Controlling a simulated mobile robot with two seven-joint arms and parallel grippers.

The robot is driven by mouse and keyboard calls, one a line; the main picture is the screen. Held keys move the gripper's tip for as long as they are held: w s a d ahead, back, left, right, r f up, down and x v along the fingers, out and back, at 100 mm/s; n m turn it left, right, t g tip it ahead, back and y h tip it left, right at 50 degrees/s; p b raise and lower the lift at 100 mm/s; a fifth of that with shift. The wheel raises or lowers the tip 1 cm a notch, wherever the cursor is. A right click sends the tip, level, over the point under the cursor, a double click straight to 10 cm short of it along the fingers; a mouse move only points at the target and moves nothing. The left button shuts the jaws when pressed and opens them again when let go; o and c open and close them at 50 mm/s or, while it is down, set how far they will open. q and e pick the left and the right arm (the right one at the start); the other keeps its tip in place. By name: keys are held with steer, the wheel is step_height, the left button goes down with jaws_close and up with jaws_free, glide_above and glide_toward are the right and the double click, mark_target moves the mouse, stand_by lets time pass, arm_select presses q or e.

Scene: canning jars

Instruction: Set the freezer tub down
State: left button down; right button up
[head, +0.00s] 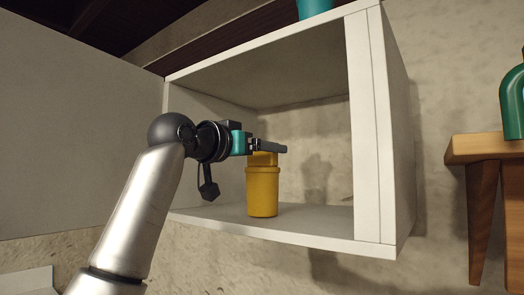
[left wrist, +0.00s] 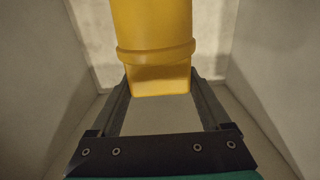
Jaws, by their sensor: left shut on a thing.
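The yellow freezer tub (head: 262,192) is upright inside the white open-fronted cabinet (head: 300,232). Its base is at the cabinet floor; I cannot tell whether it touches or hangs just above. My left gripper (head: 268,147) reaches in from the left and is shut on the narrower top part of the tub. In the left wrist view, the tub (left wrist: 155,30) fills the upper middle, its narrower end between the two dark fingers (left wrist: 161,90). My right gripper is in neither view.
The cabinet's right side wall (head: 376,130) is thick, and bare floor lies right of the tub. A teal item (head: 314,8) stands on top. A wooden table (head: 485,148) at the right carries a green container (head: 513,102).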

arm_select(q)
steer(key=shift+c, duration=1.3)
jaws_free()
steer(key=shift+f, duration=0.15)
steer(key=shift+o, duration=1.3)
steer(key=b+v, duration=0.2)
steer(key=v, duration=1)
steer(key=shift+r+b, duration=0.2)
steer(key=shift+b, duration=0.15)
